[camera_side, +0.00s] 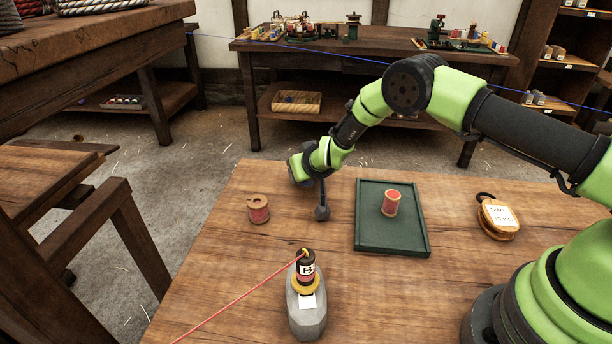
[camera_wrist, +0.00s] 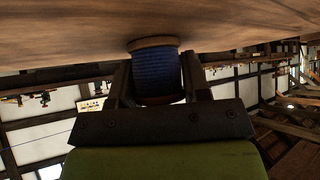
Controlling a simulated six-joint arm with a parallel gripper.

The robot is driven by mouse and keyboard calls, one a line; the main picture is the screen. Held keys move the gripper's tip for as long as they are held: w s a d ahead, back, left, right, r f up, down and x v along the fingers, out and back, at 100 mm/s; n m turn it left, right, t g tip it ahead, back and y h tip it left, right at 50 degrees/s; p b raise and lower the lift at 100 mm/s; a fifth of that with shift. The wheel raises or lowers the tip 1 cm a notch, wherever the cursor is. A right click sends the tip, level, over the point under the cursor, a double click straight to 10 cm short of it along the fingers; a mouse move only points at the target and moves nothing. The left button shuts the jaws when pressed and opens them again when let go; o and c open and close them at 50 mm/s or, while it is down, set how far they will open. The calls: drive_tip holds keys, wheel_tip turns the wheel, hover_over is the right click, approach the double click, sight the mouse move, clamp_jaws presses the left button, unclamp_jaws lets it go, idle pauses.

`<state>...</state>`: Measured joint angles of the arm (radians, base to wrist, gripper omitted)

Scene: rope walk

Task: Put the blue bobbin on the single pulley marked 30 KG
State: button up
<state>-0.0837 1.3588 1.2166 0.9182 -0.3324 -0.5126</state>
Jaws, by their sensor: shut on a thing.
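The blue bobbin (camera_wrist: 155,72) shows in the wrist view, with dark blue thread and a wooden flange. My gripper (camera_wrist: 158,84) has its two dark jaws on either side of it, shut on it. The flange appears close to the wooden surface; I cannot tell whether it touches. In the side view the bobbin is hidden, and my wrist is low over the table's far edge. A wooden pulley block (camera_side: 499,220) lies at the right of the table. Its white label seems to read "SWL" and a KG figure; the digits are too small to be sure.
A green tray (camera_side: 372,232) holds a red bobbin (camera_side: 390,202). Another red bobbin (camera_side: 258,209) stands on the table (camera_side: 215,285) at left. A grey weight (camera_side: 308,317) in front carries a dark item marked B, with a red line running left. Bare table lies between them.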

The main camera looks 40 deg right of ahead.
wheel_tip(320, 180, up, 10)
drive_tip(key=shift+d, duration=0.1)
idle(0.5)
drive_tip(key=s+d+r+m+g+h, duration=0.2)
drive_tip(key=s+d+m+g+h, duration=0.45)
drive_tip(key=s+d+m, duration=1.05)
drive_tip(key=g, duration=0.4)
hover_over(500, 206)
wheel_tip(500, 206, down, 4)
drive_tip(key=shift+a, duration=0.1)
drive_tip(key=shift+f, duration=2.35)
